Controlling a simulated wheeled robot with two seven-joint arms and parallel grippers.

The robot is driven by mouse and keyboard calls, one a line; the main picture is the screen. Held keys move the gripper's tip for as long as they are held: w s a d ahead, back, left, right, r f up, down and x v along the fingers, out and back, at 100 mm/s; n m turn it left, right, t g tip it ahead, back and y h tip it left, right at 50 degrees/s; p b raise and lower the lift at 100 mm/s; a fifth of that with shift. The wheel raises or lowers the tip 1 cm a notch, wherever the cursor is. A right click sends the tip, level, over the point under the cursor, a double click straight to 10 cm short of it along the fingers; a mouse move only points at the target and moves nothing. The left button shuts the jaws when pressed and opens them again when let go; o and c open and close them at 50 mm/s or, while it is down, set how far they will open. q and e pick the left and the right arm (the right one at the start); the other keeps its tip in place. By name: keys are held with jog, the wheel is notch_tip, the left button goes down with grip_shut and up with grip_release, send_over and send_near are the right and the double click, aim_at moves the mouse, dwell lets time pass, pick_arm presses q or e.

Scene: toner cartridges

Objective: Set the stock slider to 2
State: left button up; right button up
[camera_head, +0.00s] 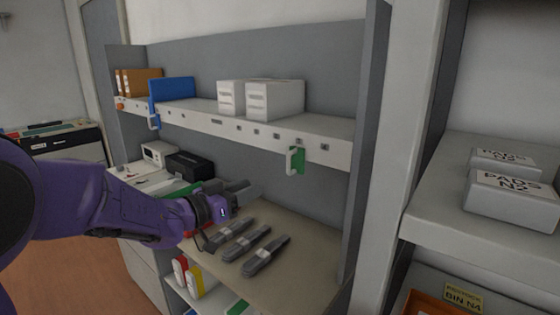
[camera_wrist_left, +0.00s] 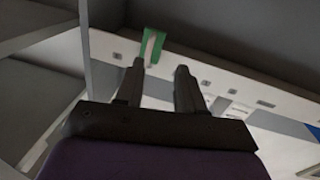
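A green slider tab (camera_head: 298,160) with a white handle hangs from the front rail of the upper shelf, near its right end. It also shows in the left wrist view (camera_wrist_left: 153,46), just beyond the fingertips. Small marks run along the rail; their numbers are too small to read. My left gripper (camera_head: 240,189) is below and left of the green slider in the head view, above the lower worktop. In the wrist view its two fingers (camera_wrist_left: 160,72) are apart with nothing between them. My right gripper is not in view.
White boxes (camera_head: 273,100) stand on the shelf. Several dark toner cartridges (camera_head: 265,255) lie on the worktop (camera_head: 305,270). A grey upright divider (camera_head: 364,150) bounds the right side.

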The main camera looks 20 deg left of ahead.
pick_arm(q)
notch_tip(320, 180, up, 3)
jog(key=m, duration=0.1)
jog(key=h+b, duration=0.1)
jog(key=b, duration=0.3)
send_near(293, 162)
jog(key=shift+m+g, duration=0.3)
jog(key=w+d+p, duration=0.1)
jog(key=w+d+r+p, duration=0.1)
jog(key=w+d, duration=0.1)
jog(key=shift+w+d+p, duration=0.25)
jog(key=shift+p, duration=0.1)
grip_shut()
